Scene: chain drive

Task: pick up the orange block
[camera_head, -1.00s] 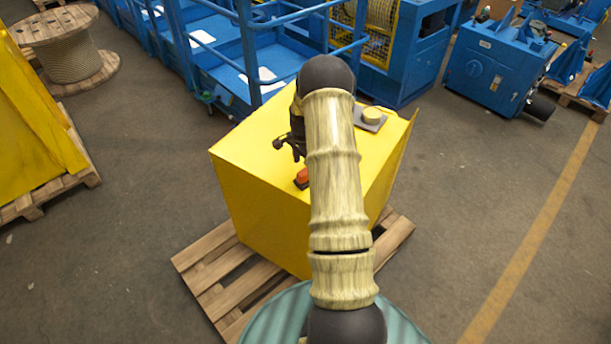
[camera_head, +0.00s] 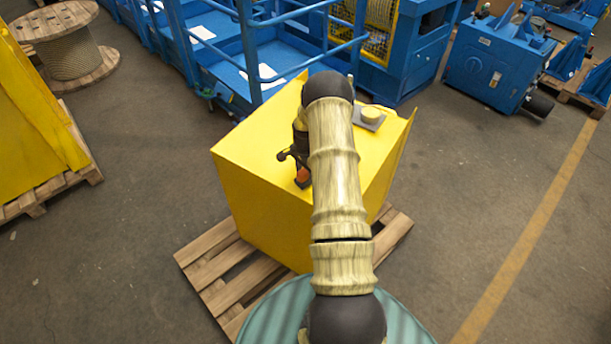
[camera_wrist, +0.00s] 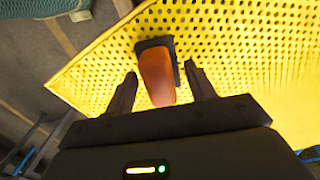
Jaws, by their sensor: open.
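The orange block (camera_wrist: 157,76) sits on a small dark base on the yellow box top, and in the wrist view it lies between and just beyond my two fingers. My gripper (camera_wrist: 160,82) is open, with a finger on each side of the block; I cannot tell how far above it they are. In the head view the orange block (camera_head: 302,174) shows near the front left of the box top, partly hidden by my gripper (camera_head: 290,158) and arm.
The yellow box (camera_head: 253,205) stands on a wooden pallet (camera_head: 215,262). A grey plate with a round yellow knob (camera_head: 371,114) sits at the back right of its top. Blue railings (camera_head: 247,50) stand close behind. Grey floor is open to the right.

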